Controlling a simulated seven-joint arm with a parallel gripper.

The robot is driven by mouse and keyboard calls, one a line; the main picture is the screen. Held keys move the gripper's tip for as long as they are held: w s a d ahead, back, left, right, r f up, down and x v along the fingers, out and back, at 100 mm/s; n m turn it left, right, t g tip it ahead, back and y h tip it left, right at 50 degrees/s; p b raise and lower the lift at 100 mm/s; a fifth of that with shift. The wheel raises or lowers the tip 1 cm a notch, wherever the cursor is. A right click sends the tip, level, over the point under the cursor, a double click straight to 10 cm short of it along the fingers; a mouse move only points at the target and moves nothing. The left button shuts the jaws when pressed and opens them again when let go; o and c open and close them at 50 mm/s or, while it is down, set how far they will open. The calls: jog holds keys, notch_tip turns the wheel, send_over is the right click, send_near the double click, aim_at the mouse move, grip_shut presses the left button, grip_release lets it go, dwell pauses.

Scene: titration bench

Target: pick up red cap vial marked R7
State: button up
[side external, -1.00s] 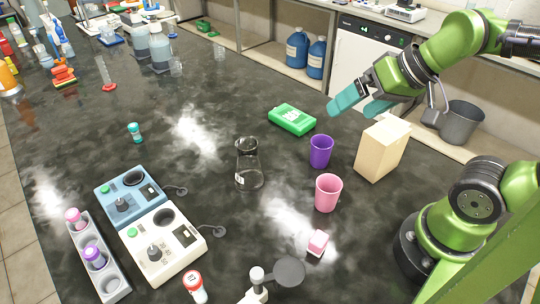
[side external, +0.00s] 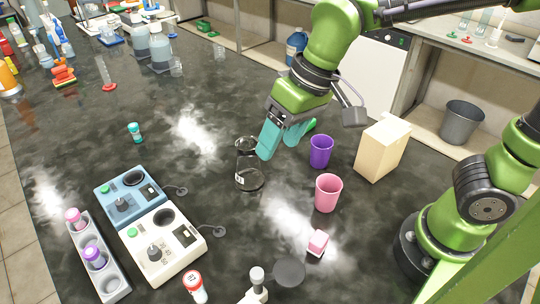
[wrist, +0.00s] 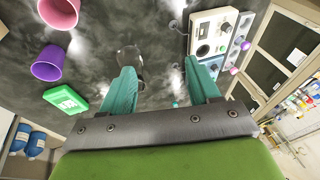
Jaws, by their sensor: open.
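A white vial with a red cap (side external: 194,284) stands at the near edge of the bench in the side view, in front of the white instrument. Dark marking shows on its cap, too small to read surely as R7. I cannot make this vial out in the wrist view. My gripper (side external: 279,148) is open and empty, its teal fingers pointing down above the bench. It is near the glass flask, well behind and to the right of the red cap vial. Its two spread fingers also show in the wrist view (wrist: 158,74).
A glass flask (side external: 248,168), purple cup (side external: 320,151), pink cup (side external: 328,192) and beige box (side external: 382,148) stand around my gripper. Blue (side external: 130,194) and white (side external: 162,242) instruments and a grey vial rack (side external: 111,284) are at left. A dark round plate (side external: 289,272) is right of the vial.

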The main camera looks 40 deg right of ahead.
jog(key=a+f+n+g, duration=0.1)
jog(key=a+f+g, duration=0.1)
jog(key=a, duration=0.8)
jog(key=m+h, duration=0.3)
send_over(191, 278)
jog(key=shift+g, duration=0.4)
notch_tip(191, 278, down, 18)
jog(key=shift+r, duration=0.25)
jog(key=shift+c, duration=0.2)
jog(key=c, duration=1.1)
